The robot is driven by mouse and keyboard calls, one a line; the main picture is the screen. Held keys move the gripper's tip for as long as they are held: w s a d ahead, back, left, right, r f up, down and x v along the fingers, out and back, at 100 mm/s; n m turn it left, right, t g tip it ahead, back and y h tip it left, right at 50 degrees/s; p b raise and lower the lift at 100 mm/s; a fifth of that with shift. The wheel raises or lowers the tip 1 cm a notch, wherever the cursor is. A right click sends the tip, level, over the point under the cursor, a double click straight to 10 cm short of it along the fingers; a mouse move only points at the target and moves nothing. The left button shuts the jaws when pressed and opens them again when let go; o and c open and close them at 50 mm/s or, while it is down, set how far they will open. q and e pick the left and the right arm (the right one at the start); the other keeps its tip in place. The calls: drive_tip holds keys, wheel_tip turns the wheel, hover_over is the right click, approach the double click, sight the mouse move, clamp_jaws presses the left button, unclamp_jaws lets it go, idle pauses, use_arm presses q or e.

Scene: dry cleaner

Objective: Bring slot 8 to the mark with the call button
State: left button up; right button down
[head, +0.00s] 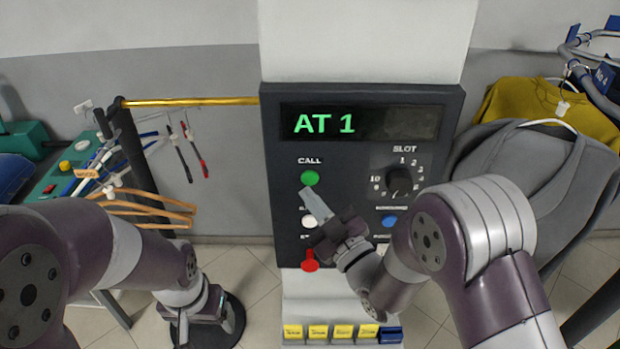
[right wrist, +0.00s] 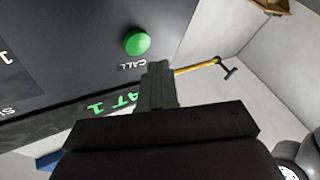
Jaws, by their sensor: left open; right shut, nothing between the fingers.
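A dark control panel (head: 275,150) faces me with a lit display (head: 325,124) reading "AT 1" in green. The green call button (head: 309,178) is at its upper left, and the slot dial (head: 399,181) with numbers around it is at the right; I cannot tell clearly which number it points to. My right gripper (head: 312,196) is shut and empty, its fingertips just below the call button in the head view. In the right wrist view the call button (right wrist: 137,43) is just beyond the fingertips (right wrist: 156,68); contact is not shown. My left gripper (head: 205,315) is open and empty, low at the left.
A white button (head: 309,222), a blue button (head: 390,221) and a red knob (head: 309,262) sit lower on the panel. Garments, a yellow one (head: 535,108) and a grey one (head: 545,170), hang at the right. A brass rail (head: 190,101) and wooden hangers (head: 150,208) are at the left.

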drive_tip(key=shift+w, duration=0.75)
idle(1.5)
drive_tip(key=shift+w+b, duration=0.3)
drive_tip(key=shift+b, duration=0.2)
drive_tip(key=shift+w, duration=0.1)
drive_tip(key=shift+w, duration=0.45)
drive_tip(key=shift+s, duration=0.1)
idle(0.5)
drive_tip(key=shift+s+b, duration=0.45)
drive_tip(key=shift+s, duration=0.35)
drive_tip(key=shift+s, duration=0.1)
